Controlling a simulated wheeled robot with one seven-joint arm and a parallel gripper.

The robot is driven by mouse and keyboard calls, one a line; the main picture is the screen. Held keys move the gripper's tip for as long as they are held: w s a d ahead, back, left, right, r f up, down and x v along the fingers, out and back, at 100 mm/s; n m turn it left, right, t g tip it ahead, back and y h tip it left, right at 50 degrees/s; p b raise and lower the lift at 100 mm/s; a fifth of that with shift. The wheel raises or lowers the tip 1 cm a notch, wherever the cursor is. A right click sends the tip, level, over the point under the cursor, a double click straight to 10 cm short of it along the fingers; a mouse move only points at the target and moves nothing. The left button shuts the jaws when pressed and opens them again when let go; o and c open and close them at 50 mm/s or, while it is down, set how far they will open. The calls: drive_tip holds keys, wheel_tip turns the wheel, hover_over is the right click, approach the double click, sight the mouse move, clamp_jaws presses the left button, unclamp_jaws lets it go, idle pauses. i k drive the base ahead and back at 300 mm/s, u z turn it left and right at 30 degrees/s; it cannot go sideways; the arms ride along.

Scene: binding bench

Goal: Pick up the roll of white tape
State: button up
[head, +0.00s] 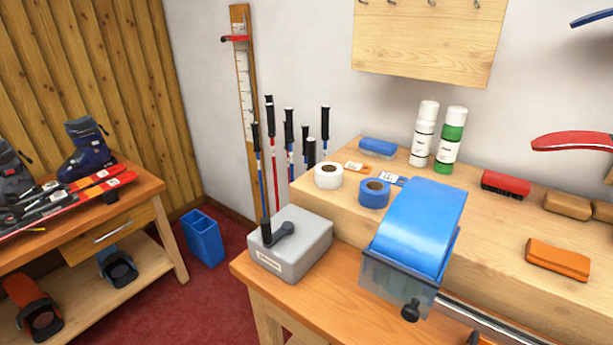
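The roll of white tape (329,176) lies flat on the raised wooden shelf of the bench, near its left end. Its dark core faces up. A roll of blue tape (373,194) lies just to its right and slightly nearer. My gripper does not show in the head view.
A large blue clamp-like fixture (418,225) with a black knob stands right of the tapes. A grey box (290,243) with a black lever sits lower left. A white bottle (423,135), a green bottle (450,142) and brushes (505,185) are behind and right.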

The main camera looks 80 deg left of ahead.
sight(328, 175)
drive_tip(key=k, duration=1.85)
drive_tip(key=u, duration=1.4)
drive_tip(key=i, duration=1)
